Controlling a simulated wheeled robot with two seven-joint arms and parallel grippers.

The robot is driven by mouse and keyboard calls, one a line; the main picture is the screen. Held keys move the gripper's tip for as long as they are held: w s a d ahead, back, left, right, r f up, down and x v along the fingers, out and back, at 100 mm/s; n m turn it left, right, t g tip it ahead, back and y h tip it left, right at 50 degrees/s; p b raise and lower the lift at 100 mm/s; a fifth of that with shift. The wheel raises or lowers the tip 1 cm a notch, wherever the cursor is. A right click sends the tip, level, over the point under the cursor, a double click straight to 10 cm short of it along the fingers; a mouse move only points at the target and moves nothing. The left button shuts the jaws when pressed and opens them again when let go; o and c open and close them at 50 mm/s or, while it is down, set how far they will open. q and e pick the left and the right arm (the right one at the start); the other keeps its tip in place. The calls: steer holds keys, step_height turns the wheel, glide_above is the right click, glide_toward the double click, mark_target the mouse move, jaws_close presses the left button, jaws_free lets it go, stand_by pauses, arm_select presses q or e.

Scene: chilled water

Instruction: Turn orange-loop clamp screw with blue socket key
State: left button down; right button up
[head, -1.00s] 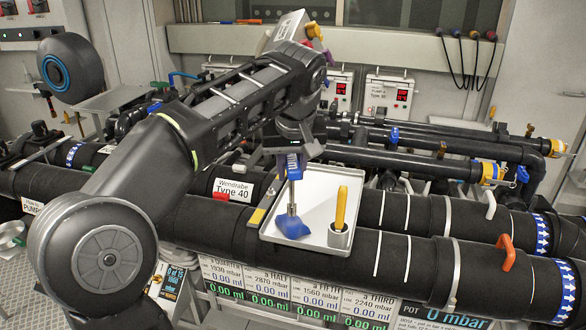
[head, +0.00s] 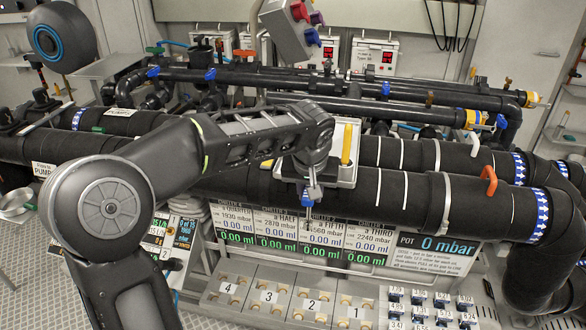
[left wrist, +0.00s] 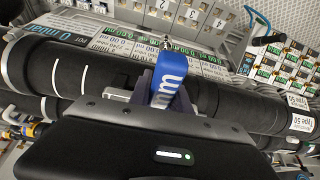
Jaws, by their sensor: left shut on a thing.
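My left gripper (head: 312,188) is shut on the blue socket key (left wrist: 168,78), whose blue handle with white lettering stands between the fingers in the left wrist view. In the head view, the key (head: 307,193) hangs in front of the front pipe, left of the middle, with a thin metal part pointing down. The orange loop (head: 489,180) stands on top of the front black pipe (head: 410,205) at the right, well apart from the key. Its screw cannot be made out. My right gripper is not in view.
The white tray (head: 347,178) sits on the pipes behind my left arm, with a yellow-handled tool (head: 346,145) showing above it. A white pipe band (head: 439,205) lies left of the orange loop. Display panels (head: 300,222) and numbered bins (head: 270,290) are below the pipe.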

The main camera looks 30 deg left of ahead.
arm_select(q)
steer(key=s+d+f+m+h, duration=0.1)
steer(key=d+f+m, duration=0.3)
steer(key=d+f, duration=0.7)
step_height(320, 180, down, 2)
steer(key=shift+s+h+b, duration=0.4)
